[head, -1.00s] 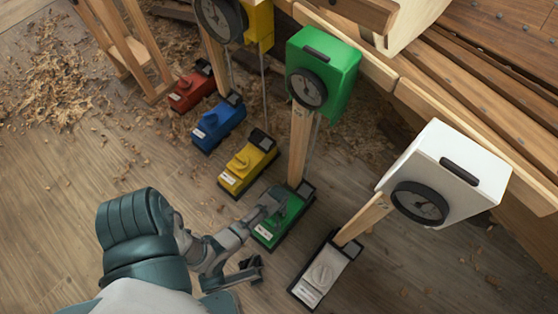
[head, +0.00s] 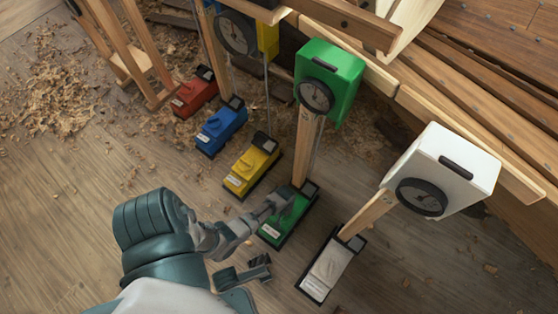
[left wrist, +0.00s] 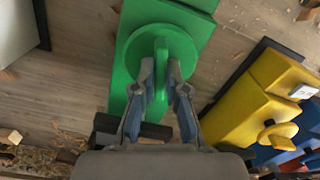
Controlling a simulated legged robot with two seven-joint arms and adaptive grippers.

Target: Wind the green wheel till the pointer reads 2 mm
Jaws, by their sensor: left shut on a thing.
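The green wheel (left wrist: 178,45) is a round disc with a raised grip, on a green floor unit (head: 288,222). My left gripper (left wrist: 160,75) is shut on the wheel's raised grip, one finger on each side. In the head view my left gripper (head: 279,202) reaches down onto the green unit and hides most of the wheel. Above it, a green box (head: 340,72) on a wooden post carries a dark round dial (head: 316,96). Its pointer is too small to read. A dark grey part of mine, perhaps my right gripper (head: 245,272), shows at the bottom.
Similar floor units stand in a row: red (head: 190,98), blue (head: 218,132), yellow (head: 248,170) and white (head: 328,272). A white box with a dial (head: 450,170) stands on the right. The planked hull (head: 490,80) is at upper right. Floor at lower left is clear.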

